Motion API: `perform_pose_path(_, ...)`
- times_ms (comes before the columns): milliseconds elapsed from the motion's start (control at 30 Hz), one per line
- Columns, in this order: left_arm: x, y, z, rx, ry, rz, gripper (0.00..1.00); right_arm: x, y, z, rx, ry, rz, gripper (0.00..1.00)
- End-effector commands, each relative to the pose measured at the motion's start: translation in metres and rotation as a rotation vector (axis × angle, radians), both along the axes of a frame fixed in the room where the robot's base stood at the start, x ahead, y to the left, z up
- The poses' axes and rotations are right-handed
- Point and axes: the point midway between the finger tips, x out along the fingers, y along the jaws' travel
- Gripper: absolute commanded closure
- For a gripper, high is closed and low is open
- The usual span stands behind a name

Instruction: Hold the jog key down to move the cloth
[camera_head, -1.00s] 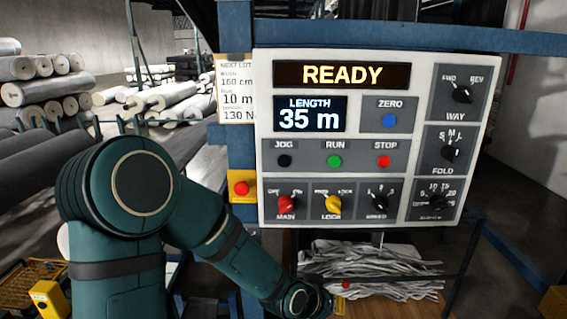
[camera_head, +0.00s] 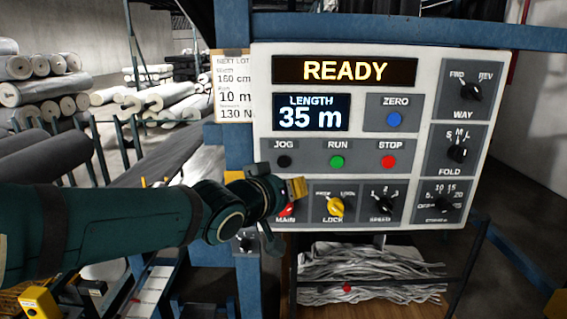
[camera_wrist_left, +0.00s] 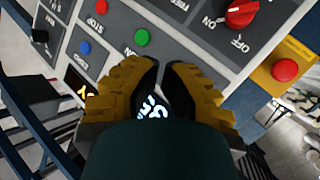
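The control panel (camera_head: 425,215) faces me. Its display (camera_head: 345,71) reads READY and the length display (camera_head: 311,112) reads 35 m. The black JOG key (camera_head: 284,161) is visible in the head view, just above my left gripper (camera_head: 294,187). My left gripper is in front of the panel's lower left, partly over the red MAIN knob (camera_head: 286,210). In the left wrist view its yellow fingers (camera_wrist_left: 161,68) are together and empty; they hide the JOG key's area. I cannot tell any contact with the panel. Grey folded cloth (camera_head: 350,262) lies below the panel. My right gripper is out of view.
The green RUN key (camera_head: 337,161) and red STOP key (camera_head: 388,161) sit right of JOG. A red button on a yellow box (camera_wrist_left: 285,70) is beside the panel. A blue frame post (camera_head: 238,140) runs along the panel's left edge. Fabric rolls (camera_head: 45,90) lie behind left.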

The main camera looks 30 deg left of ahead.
Motion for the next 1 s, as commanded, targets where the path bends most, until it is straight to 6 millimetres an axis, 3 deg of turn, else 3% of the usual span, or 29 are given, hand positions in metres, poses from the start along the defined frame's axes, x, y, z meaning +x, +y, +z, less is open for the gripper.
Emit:
perform_pose_path(433, 0.008, 0.005, 0.000, -0.003, 0.004, 0.001, 1.00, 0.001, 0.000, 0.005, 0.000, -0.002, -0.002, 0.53)
perform_pose_path(1000, 0.066, 0.040, 0.002, -0.002, 0.003, 0.000, 1.00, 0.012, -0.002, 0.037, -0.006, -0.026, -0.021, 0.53)
